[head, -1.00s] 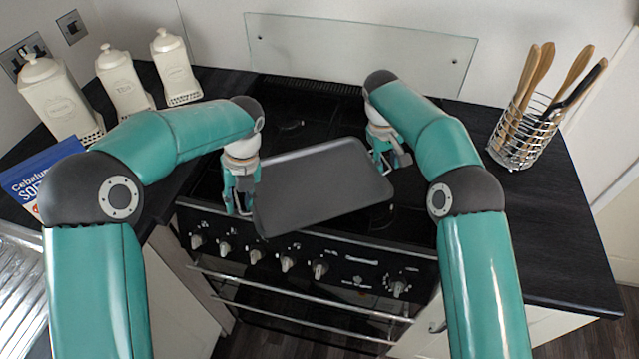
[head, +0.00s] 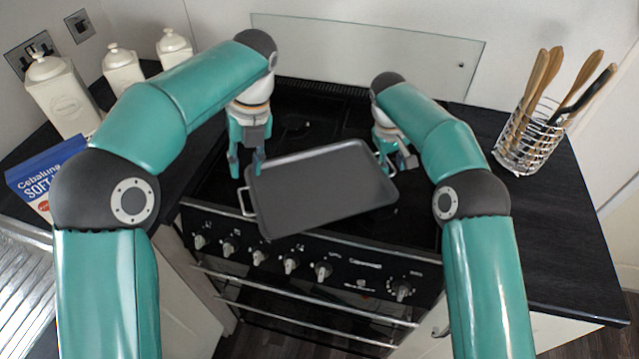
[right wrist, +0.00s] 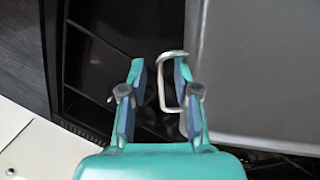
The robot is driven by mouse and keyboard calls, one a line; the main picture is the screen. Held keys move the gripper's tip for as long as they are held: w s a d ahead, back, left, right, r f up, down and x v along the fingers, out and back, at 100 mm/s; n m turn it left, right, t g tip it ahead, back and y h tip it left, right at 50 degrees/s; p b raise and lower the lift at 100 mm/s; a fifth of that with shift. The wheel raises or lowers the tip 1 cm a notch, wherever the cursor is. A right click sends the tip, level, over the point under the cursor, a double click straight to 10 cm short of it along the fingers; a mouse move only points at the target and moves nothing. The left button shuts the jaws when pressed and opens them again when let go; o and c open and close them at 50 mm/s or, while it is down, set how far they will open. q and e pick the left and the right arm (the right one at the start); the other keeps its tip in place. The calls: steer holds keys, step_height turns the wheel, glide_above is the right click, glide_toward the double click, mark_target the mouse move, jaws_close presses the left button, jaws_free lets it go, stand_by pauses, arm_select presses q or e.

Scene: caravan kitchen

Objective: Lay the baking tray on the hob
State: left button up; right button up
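The dark grey baking tray (head: 320,190) lies askew on the black hob (head: 290,125), its front-left corner out over the control panel. Its left wire handle (head: 246,202) is free. My left gripper (head: 247,172) is open and empty, just above and behind that handle, apart from it. My right gripper (head: 397,168) is at the tray's right end, partly hidden by my arm. In the right wrist view my right gripper (right wrist: 156,88) has its fingers apart, with the wire handle (right wrist: 164,85) between them, close to one finger.
White canisters (head: 60,95) and a blue-and-white packet (head: 42,180) stand on the left worktop. A wire utensil holder (head: 528,140) stands on the right worktop. A glass splashback (head: 370,55) is behind the hob. Knobs (head: 290,266) line the cooker's front.

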steer(key=v, duration=0.7)
steer(key=shift+r, duration=0.2)
stand_by(0.4)
